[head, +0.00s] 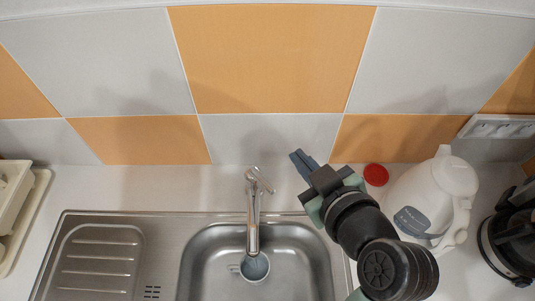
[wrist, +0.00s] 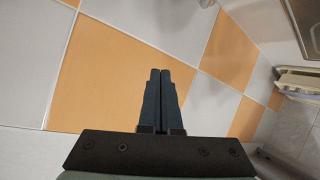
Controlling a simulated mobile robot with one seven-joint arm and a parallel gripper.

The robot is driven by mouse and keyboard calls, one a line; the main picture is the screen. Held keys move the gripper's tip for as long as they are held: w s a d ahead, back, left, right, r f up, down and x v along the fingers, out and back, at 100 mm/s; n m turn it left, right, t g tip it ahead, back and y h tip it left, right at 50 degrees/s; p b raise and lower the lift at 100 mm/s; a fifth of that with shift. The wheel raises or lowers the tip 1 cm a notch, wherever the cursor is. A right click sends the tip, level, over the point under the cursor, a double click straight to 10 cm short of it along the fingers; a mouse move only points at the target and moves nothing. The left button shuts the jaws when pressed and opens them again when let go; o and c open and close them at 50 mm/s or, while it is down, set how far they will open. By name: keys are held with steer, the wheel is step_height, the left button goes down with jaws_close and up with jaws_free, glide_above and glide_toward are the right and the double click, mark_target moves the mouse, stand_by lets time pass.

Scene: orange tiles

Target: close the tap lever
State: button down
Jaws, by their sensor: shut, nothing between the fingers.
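The chrome tap (head: 253,215) stands behind the sink, its spout reaching forward over the basin. Its thin lever (head: 264,181) is at the top and points up and to the right. A bluish round patch (head: 255,267) shows in the basin under the spout; I cannot tell if it is water or the drain. My gripper (head: 295,157) is shut and empty, to the right of the lever and apart from it in the picture. In the wrist view its dark fingers (wrist: 160,72) are together against the tiled wall. A small shiny piece at the wrist view's top edge is too cut off to name.
The steel sink (head: 185,218) has a ribbed drainboard (head: 100,255) on the left. A white jug (head: 430,195), a red round lid (head: 376,174) and a dark kettle (head: 510,240) stand to the right. A cream rack (head: 15,200) is at far left. Tiled wall (head: 270,60) lies behind.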

steer(key=s+a+f+n+g+y, duration=0.1)
steer(key=s+a+f+g, duration=0.1)
steer(key=s+f, duration=0.2)
steer(key=p, duration=0.3)
glide_above(271, 193)
steer(key=a, duration=0.2)
step_height(271, 193, down, 6)
steer(key=shift+y, duration=0.3)
steer(key=shift+d+f+p, duration=0.15)
steer(key=shift+d+f, duration=0.15)
steer(key=shift+f, duration=0.3)
steer(key=shift+d+f+p, duration=0.2)
steer(key=shift+d+f, duration=0.15)
steer(key=shift+f, duration=0.3)
steer(key=shift+d+f+p, duration=0.15)
steer(key=shift+d+f, duration=0.15)
steer(key=shift+f, duration=0.3)
steer(key=f+b, duration=0.1)
steer(key=b, duration=0.2)
steer(key=shift+s+d+f+t, duration=0.1)
steer(key=shift+f+t, duration=0.05)
steer(key=shift+t, duration=0.15)
steer(key=b, duration=0.3)
steer(key=shift+s+d+f+t+y+b, duration=0.15)
steer(key=shift+s+f+t+y+b, duration=0.15)
steer(key=shift+f+b, duration=0.1)
steer(key=shift+r, duration=0.25)
